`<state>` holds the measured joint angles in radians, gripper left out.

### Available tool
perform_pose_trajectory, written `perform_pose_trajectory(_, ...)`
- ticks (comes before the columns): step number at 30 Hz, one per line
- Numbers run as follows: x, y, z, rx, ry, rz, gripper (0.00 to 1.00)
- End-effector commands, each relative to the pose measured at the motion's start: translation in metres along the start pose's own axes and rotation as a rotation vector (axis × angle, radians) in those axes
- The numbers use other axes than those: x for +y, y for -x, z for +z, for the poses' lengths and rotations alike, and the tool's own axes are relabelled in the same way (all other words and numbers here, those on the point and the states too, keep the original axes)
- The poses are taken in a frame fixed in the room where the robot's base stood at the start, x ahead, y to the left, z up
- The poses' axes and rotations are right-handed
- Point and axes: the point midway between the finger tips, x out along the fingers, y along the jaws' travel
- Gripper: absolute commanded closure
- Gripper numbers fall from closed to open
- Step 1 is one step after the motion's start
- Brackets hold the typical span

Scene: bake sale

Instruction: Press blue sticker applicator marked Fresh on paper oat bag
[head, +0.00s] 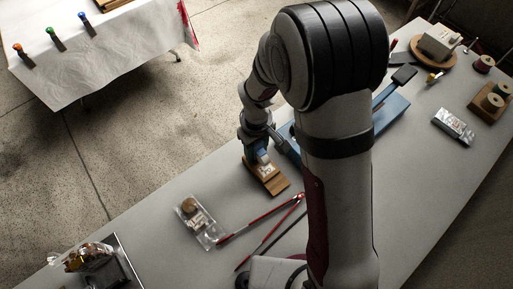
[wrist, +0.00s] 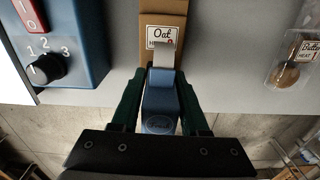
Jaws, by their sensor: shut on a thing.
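The brown paper oat bag (wrist: 150,22) lies on the grey table, with a white label reading "Oat" on its face. It also shows in the head view (head: 273,184). My gripper (wrist: 160,88) is shut on the blue sticker applicator (wrist: 159,103), whose rounded end carries script that seems to read "Fresh". The applicator's pale front end overlaps the lower part of the Oat label in the wrist view; I cannot tell whether it touches the bag. In the head view the applicator (head: 262,155) is over the bag's upper end, below my gripper.
A blue machine with a numbered black dial (wrist: 47,68) stands beside the bag; its long body (head: 388,117) runs behind my arm. A clear cookie packet (head: 200,222) and red-handled tongs (head: 262,219) lie nearby. Another packet (head: 453,126) lies at the right.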

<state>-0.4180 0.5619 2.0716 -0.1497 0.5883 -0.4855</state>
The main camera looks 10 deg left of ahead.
Motion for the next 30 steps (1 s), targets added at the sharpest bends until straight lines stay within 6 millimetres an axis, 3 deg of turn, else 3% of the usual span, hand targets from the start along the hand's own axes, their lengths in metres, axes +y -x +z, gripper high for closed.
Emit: perform_pose_trajectory(30,0.0001,-0.0099,-0.0002,0.0,0.0,0.0,1.0)
